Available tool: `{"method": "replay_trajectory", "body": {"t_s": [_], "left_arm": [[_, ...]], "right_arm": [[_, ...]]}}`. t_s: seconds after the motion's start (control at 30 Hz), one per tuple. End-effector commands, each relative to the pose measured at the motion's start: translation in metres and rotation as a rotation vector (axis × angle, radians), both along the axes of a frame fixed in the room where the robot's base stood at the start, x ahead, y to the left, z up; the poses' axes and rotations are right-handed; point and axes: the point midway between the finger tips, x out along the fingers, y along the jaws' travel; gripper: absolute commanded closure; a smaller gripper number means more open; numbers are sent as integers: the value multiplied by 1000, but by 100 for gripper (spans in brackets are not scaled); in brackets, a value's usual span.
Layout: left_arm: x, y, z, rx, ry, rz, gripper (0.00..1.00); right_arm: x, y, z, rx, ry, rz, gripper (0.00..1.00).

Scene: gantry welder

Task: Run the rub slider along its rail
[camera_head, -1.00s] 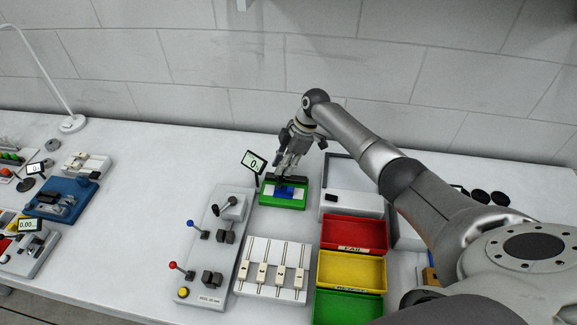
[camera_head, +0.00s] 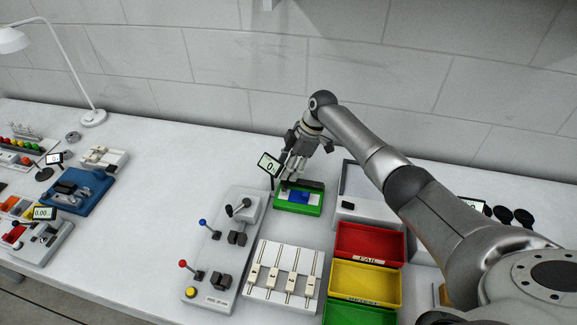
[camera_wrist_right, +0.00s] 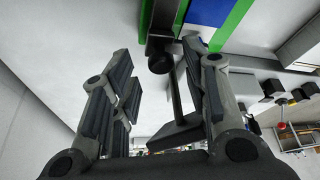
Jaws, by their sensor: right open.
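The rub device is a green base (camera_head: 287,206) with a blue pad (camera_head: 299,197); its green edge (camera_wrist_right: 234,22) and blue pad (camera_wrist_right: 208,12) show at the top of the right wrist view. A dark slider block with a round black knob (camera_wrist_right: 159,58) stands at the pad's edge there. My right gripper (camera_head: 290,178) is above the back left part of the base. In the right wrist view my right gripper (camera_wrist_right: 160,95) has its fingers wide apart, with the knob beyond them and nothing visibly gripped. Contact cannot be told. My left gripper is out of view.
A tilted display (camera_head: 269,165) on a post stands close left of the gripper. A lever panel (camera_head: 218,250), a slider panel (camera_head: 283,278) and red (camera_head: 365,243) and yellow (camera_head: 362,286) bins lie in front. A grey box (camera_head: 365,212) is at right.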

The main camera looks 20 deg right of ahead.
Motion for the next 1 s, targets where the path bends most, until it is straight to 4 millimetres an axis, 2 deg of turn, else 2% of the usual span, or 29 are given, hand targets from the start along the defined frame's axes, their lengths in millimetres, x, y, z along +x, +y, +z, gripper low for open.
{"method": "replay_trajectory", "body": {"t_s": [0.17,0.4,0.6,0.8,1.0], "left_arm": [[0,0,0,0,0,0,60],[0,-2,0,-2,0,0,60],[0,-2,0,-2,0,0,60],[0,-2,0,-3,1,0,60],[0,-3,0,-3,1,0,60]], "right_arm": [[-1,-6,15,0,-3,-1,58],[-5,-25,63,-1,-5,0,58],[-8,-37,95,0,-2,0,58],[-10,-42,110,0,-1,1,58],[-11,-43,111,0,-1,1,58]]}}
